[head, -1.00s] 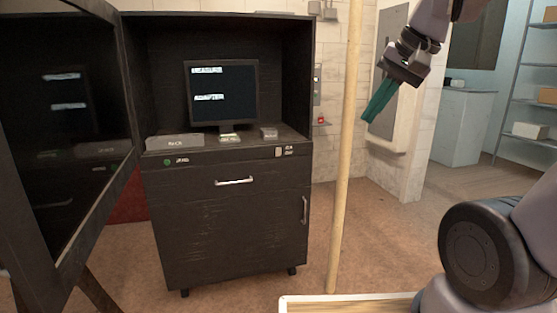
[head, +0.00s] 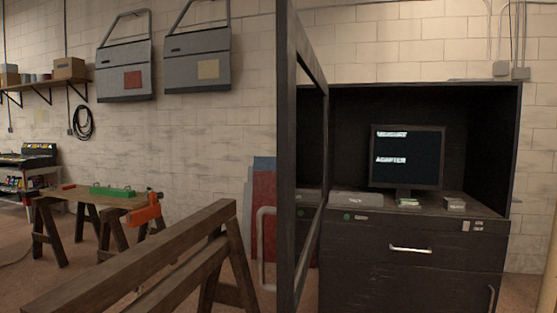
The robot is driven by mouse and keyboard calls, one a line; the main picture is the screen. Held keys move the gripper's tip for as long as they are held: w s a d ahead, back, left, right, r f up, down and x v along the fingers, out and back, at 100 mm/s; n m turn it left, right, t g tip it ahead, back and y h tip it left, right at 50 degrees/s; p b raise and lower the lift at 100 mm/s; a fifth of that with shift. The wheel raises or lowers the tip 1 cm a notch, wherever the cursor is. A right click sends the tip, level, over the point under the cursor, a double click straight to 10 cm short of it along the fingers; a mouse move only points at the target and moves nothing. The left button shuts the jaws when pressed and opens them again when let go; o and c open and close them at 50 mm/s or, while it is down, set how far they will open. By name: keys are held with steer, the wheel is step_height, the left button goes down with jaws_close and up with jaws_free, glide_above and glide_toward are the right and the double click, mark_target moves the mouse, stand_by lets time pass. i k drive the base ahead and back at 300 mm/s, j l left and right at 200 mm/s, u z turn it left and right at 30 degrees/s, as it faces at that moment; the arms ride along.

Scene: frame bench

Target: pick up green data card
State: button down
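My gripper is not in view, so what it holds is hidden now. I cannot make out a green data card for certain. A small item with a pale green top (head: 409,203) lies on the cabinet counter below the monitor (head: 407,158); it is too small to identify. A small grey block (head: 454,204) sits to its right, and a low grey box (head: 356,199) to its left. The monitor shows a line reading "ADAPTER".
The dark cabinet (head: 400,270) has an open framed door (head: 290,150) on its left. A wooden sawhorse (head: 150,265) fills the front left. Two grey door panels (head: 126,70) hang on the wall.

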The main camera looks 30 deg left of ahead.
mark_target(402, 201)
steer(key=k+j+u, duration=0.1)
steer(key=j, duration=0.35)
steer(key=k+j+u, duration=0.1)
steer(key=j, duration=0.3)
steer(key=k+j+u, duration=0.1)
steer(key=j, duration=0.4)
steer(key=k+j+u, duration=0.1)
steer(key=j, duration=0.35)
steer(key=l, duration=0.35)
steer(key=i+l, duration=0.1)
steer(key=l, duration=0.4)
steer(key=i+l+u, duration=0.1)
steer(key=l, duration=0.45)
steer(key=i+l+u, duration=0.1)
steer(key=l, duration=0.4)
steer(key=i+l+u, duration=0.15)
steer(key=i+l, duration=0.4)
steer(key=i, duration=0.15)
steer(key=i+l+u, duration=0.1)
steer(key=i+l, duration=0.5)
steer(key=i+u, duration=0.1)
steer(key=i, duration=0.9)
